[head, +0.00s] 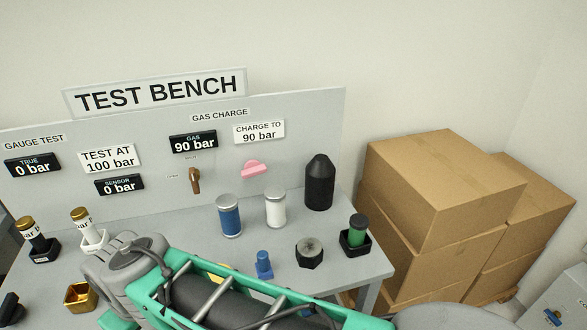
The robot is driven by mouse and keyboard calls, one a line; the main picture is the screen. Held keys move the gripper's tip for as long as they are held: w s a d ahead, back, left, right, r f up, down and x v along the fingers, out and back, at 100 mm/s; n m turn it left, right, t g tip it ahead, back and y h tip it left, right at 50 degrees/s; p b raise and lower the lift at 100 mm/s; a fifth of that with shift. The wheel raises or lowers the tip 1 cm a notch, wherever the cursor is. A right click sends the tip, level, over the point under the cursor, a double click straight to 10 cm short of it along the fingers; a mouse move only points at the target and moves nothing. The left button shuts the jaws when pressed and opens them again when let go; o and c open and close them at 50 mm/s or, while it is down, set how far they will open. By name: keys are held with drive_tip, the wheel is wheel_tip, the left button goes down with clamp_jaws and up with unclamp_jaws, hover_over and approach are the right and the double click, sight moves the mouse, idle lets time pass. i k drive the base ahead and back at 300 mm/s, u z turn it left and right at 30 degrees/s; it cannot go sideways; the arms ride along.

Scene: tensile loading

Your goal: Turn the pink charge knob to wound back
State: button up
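The pink charge knob (254,169) is on the upright grey panel (300,125), below the "CHARGE TO 90 bar" label (259,132). Its grip bar lies roughly sideways, tilted up a little to the right. No marks for its positions can be read. The "GAS" display (193,142) to its left reads 90 bar. A brown lever (195,181) hangs down below that display, beside small "SHUT" and "OPEN" marks. My arm crosses the bottom of the head view, apart from the knob in the picture. My gripper cannot be seen.
On the bench stand a blue cylinder (229,217), a white cylinder (275,209), a black bottle (319,183) and a green-and-black cylinder (355,232) in a holder. Gold-capped cylinders (31,235) stand at left. Cardboard boxes (430,190) are stacked at right.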

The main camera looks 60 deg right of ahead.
sight(252, 168)
drive_tip(key=z, duration=1)
drive_tip(key=k, duration=0.3)
